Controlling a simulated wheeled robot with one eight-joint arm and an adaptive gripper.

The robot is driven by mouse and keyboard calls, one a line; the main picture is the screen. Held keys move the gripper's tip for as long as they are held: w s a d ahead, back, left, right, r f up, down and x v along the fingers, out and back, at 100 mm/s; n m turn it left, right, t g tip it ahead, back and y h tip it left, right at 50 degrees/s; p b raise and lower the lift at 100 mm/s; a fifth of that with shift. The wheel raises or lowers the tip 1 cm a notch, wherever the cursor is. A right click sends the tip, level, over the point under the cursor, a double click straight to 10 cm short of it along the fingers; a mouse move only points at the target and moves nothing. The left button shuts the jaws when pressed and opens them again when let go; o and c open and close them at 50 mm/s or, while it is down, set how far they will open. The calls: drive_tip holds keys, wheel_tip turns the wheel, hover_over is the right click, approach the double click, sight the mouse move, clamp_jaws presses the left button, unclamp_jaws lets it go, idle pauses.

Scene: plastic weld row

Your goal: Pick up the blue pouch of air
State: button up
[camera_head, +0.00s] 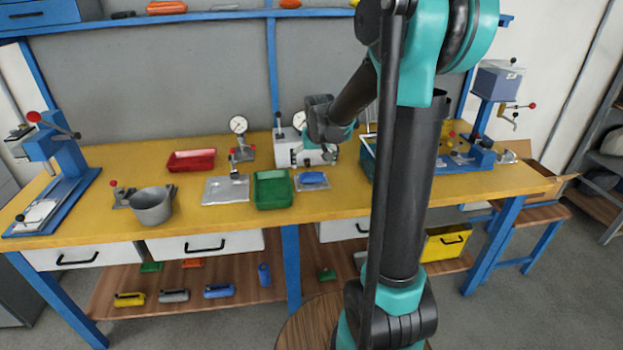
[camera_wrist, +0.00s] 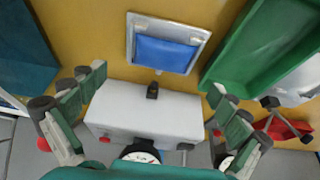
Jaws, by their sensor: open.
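The blue pouch (camera_head: 313,177) lies flat on a small grey metal tray (camera_head: 299,186) on the yellow bench top. In the wrist view the pouch (camera_wrist: 166,54) lies in its pale tray (camera_wrist: 131,43), at the top middle. My gripper (camera_wrist: 157,80) is open and empty, with its two fingers spread wide at left and right. It hangs above the bench over a white box-shaped device, and the pouch is beyond the fingertips in the wrist view. In the head view my wrist covers part of the device, and the fingertips are hard to make out.
The white device (camera_wrist: 150,112) with a dial gauge stands right beside the pouch tray. A green bin (camera_head: 272,190) is left of the tray. A grey pot (camera_head: 152,206) stands farther left.

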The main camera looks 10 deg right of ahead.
sight(312, 174)
drive_tip(key=shift+x, duration=2.85)
drive_tip(key=shift+s+a, duration=0.1)
drive_tip(key=shift+a, duration=0.05)
drive_tip(key=c, duration=1)
